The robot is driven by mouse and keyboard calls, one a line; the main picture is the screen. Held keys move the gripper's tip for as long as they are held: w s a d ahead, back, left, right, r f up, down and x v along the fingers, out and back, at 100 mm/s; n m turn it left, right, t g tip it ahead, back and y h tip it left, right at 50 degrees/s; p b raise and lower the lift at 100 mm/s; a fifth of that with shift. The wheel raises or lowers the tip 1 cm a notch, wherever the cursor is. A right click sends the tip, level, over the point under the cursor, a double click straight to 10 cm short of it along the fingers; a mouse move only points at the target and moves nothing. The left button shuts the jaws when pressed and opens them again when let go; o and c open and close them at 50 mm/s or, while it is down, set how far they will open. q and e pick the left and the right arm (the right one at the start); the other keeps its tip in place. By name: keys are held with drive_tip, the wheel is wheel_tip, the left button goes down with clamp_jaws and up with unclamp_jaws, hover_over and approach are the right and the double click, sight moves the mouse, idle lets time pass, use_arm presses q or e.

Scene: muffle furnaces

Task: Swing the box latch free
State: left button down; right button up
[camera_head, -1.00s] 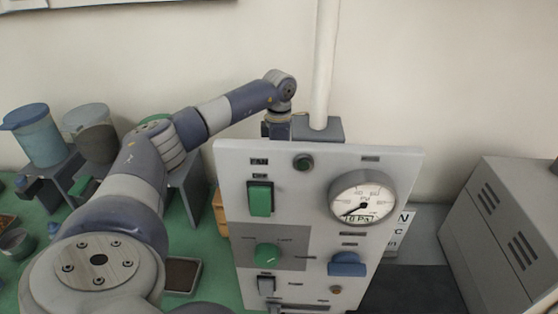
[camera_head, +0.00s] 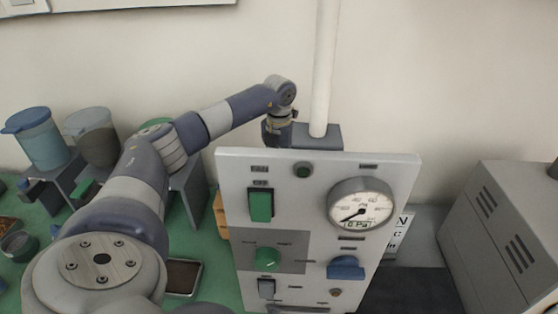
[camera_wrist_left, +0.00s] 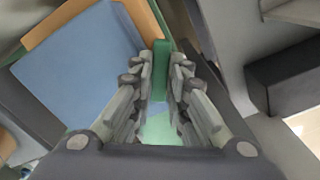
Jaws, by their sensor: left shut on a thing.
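In the left wrist view, the two grey fingers of my left gripper (camera_wrist_left: 160,85) are shut on a narrow green latch (camera_wrist_left: 161,62) that shows between their tips. Beside it lies a box with a flat blue face (camera_wrist_left: 75,75) and an orange-brown edge (camera_wrist_left: 60,22). In the head view, a small part of an orange-brown object (camera_head: 221,214) shows at the left side of the white panel. My left arm reaches behind this panel, which hides the left fingers there. My right gripper is not in view.
The white control panel (camera_head: 290,210) with a gauge (camera_head: 361,205) stands in front of my left wrist. A grey vented cabinet (camera_head: 505,235) is at the right. A white vertical pipe (camera_head: 324,70) rises behind the panel.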

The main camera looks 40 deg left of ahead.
use_arm(q)
drive_tip(key=n, duration=0.6)
drive_tip(key=shift+w+a+r+p, duration=0.1)
drive_tip(key=shift+r+p, duration=0.05)
drive_tip(key=shift+p, duration=0.2)
idle(0.4)
drive_tip(key=c, duration=1.8)
unclamp_jaws()
drive_tip(key=shift+o, duration=1.2)
wheel_tip(320, 180, up, 12)
